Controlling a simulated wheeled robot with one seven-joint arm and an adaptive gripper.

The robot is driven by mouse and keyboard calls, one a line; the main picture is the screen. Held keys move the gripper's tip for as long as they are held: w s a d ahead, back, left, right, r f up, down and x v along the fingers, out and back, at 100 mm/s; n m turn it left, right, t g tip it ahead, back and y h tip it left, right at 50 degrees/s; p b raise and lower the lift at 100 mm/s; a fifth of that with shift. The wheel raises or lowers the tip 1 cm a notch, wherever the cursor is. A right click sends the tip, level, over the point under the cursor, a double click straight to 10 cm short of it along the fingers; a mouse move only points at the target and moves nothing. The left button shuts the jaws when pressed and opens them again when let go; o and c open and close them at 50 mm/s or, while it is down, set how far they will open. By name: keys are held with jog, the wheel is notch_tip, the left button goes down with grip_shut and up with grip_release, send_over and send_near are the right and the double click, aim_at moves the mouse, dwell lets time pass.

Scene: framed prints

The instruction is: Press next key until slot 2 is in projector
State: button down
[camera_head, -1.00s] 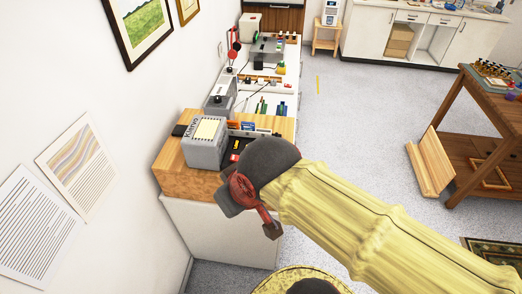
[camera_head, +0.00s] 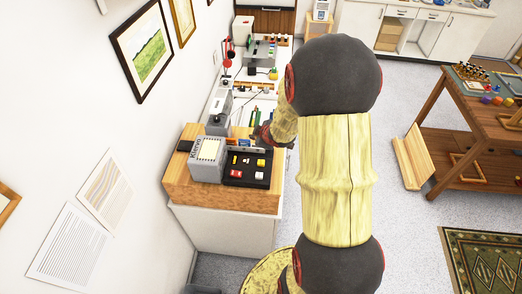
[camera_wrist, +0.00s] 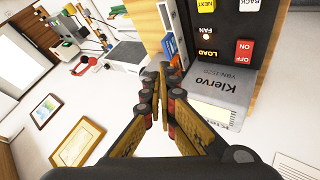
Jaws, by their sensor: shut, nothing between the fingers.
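The projector (camera_head: 207,160) is a grey box marked Klervo on a wooden-topped cabinet, with a black key panel (camera_head: 247,180) at its right. In the wrist view the panel shows a yellow NEXT key (camera_wrist: 206,5), a white BACK key (camera_wrist: 250,5) and a red OFF/ON key (camera_wrist: 243,50). NEXT and BACK are cut by the top edge. My gripper (camera_wrist: 168,72) is shut and empty, left of the panel and apart from the keys in the picture. In the head view my gripper (camera_head: 263,135) is just beyond the panel, partly hidden by my arm. No slot number is readable.
Blue and orange boxes (camera_wrist: 172,45) stand beside the panel, close to my fingertips. A white bench (camera_head: 262,88) with lamps and tools runs behind the cabinet. Framed prints hang on the left wall.

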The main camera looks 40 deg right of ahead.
aim_at(260, 163)
jog(key=f, duration=0.1)
jog(key=f+y+p, duration=0.1)
jog(key=s+f+n+p, duration=0.1)
jog(key=shift+s+d+f+t+y, duration=0.1)
jog(key=shift+d+f+t+y, duration=0.1)
jog(key=shift+d+t+y, duration=0.15)
jog(key=shift+f, duration=0.1)
notch_tip(260, 163, down, 9)
jog(key=b, duration=0.7)
jog(key=shift+r, duration=0.2)
jog(key=shift+b, duration=0.3)
dwell(0.7)
jog(key=shift+f, duration=0.4)
